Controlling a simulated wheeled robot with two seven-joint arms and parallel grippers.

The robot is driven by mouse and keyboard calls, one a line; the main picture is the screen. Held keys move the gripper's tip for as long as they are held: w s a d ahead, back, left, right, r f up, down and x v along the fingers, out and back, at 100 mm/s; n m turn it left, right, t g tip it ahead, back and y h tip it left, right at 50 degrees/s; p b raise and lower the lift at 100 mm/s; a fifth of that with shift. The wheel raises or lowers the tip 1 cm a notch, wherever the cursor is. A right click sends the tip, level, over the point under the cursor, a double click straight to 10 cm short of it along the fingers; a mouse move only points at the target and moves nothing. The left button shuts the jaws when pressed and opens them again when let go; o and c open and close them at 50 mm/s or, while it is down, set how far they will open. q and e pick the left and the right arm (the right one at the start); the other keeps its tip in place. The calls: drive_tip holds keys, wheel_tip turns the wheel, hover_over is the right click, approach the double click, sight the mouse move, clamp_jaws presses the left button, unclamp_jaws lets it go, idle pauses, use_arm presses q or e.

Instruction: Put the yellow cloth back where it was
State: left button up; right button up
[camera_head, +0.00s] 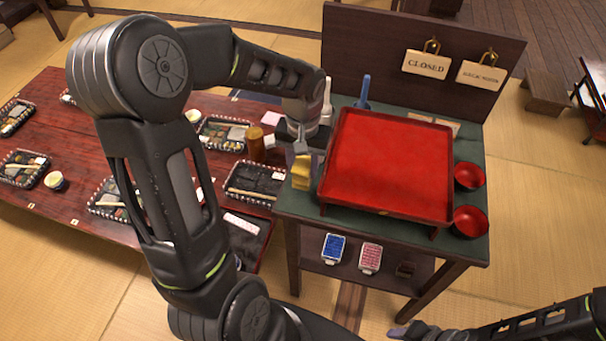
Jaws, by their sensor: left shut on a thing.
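The yellow cloth (301,171) hangs below my left gripper (301,156) at the left edge of the green-topped stand (292,204). The gripper is shut on it. The cloth is beside the left rim of the red tray (390,165); I cannot tell whether it touches the stand top. My right arm shows at the bottom right, with what may be part of its gripper (412,330) at the picture's lower edge; its finger state cannot be made out.
Two red bowls (469,176) (470,221) stand right of the tray. A blue-handled thing (364,90) stands behind it. Card packs (334,247) lie on the lower shelf. A low table (60,110) with several bento boxes is at left, with a brown cylinder (256,144).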

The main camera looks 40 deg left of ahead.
sight(303, 176)
use_arm(q)
drive_tip(key=shift+f, duration=1.85)
drive_tip(key=shift+f, duration=0.2)
drive_tip(key=o, duration=0.9)
drive_tip(key=shift+r, duration=0.1)
wheel_tip(303, 176, up, 12)
drive_tip(key=shift+r, duration=0.15)
